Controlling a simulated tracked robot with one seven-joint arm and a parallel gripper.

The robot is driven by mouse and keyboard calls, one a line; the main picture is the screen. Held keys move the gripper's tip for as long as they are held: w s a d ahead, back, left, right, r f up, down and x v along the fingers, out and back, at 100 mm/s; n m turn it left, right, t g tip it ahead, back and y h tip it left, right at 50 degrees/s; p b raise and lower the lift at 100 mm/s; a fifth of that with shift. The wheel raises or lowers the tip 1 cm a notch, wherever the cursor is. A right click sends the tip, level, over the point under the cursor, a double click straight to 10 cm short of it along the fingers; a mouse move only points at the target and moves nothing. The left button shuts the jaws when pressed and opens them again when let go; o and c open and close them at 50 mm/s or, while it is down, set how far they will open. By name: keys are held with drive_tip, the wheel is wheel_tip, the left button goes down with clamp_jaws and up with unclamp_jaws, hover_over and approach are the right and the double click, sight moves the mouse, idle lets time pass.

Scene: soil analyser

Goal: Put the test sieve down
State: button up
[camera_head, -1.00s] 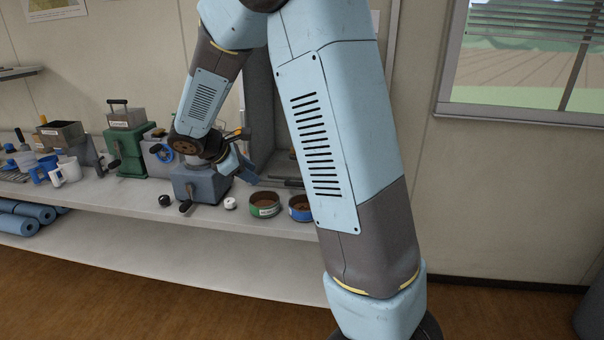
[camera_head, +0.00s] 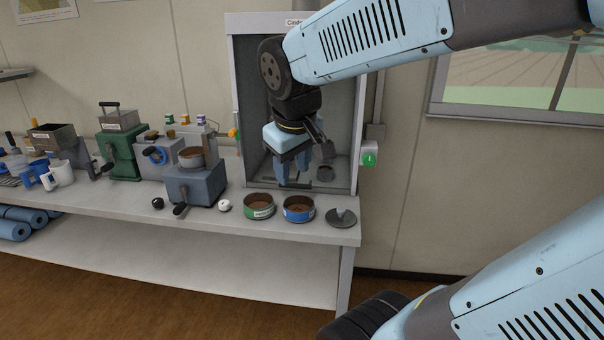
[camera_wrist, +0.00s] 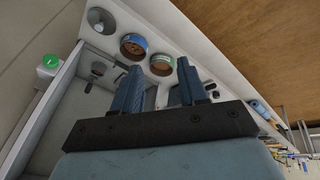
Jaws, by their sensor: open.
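A small round sieve-like pan (camera_head: 192,157) with a grey rim sits on top of the blue-grey machine (camera_head: 196,187) on the bench. Two more round sieves with brown contents stand at the bench front, one green (camera_head: 258,206) and one blue (camera_head: 298,209). The wrist view also shows the blue one (camera_wrist: 133,47) and the green one (camera_wrist: 162,65). Which one is the test sieve I cannot tell. My gripper (camera_head: 295,182) is open and empty, pointing down at the mouth of the grey cabinet, behind the two front sieves. Its spread fingers show in the wrist view (camera_wrist: 159,88).
The tall grey cabinet (camera_head: 237,110) walls in the space behind my gripper. A grey lid (camera_head: 341,217) lies at the bench's right corner. A dark cup (camera_head: 325,173) stands inside the cabinet. A white knob (camera_head: 224,205) and several machines stand to the left.

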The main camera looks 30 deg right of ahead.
drive_tip(key=shift+s+a+r+m+t+y, duration=0.2)
drive_tip(key=shift+s+m, duration=0.3)
drive_tip(key=shift+s, duration=0.4)
drive_tip(key=shift+s+a+r+m+t+y, duration=0.1)
drive_tip(key=shift+s+m+t+y, duration=0.3)
drive_tip(key=shift+s, duration=0.45)
drive_tip(key=shift+s+a+r+m+t+y, duration=0.1)
drive_tip(key=shift+s+r+m+t, duration=0.1)
drive_tip(key=shift+s+m, duration=0.55)
